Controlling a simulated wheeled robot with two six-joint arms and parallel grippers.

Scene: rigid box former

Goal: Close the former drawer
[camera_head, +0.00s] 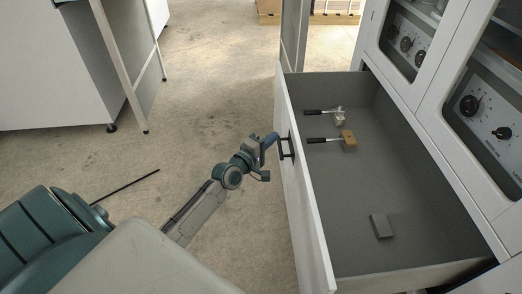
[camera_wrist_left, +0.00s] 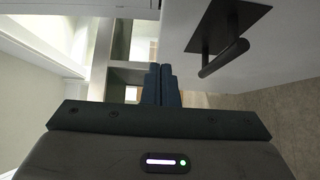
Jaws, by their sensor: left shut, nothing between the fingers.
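The former drawer (camera_head: 358,190) is pulled well out of the white machine, and its grey inside shows in the head view. Its white front panel (camera_head: 302,200) carries a dark bar handle (camera_head: 287,147). My left gripper (camera_head: 271,139) is shut and empty, just outside the front panel and beside the handle. In the left wrist view the closed fingers (camera_wrist_left: 160,84) point ahead, with the handle (camera_wrist_left: 228,48) to their right and apart from them. Whether the fingertips touch the panel cannot be told. My right gripper is not in view.
Two black-handled tools (camera_head: 322,139) and a small grey block (camera_head: 381,226) lie in the drawer. Machine panels with knobs (camera_head: 469,105) stand at the right. A white cabinet (camera_head: 60,70) stands at the back left.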

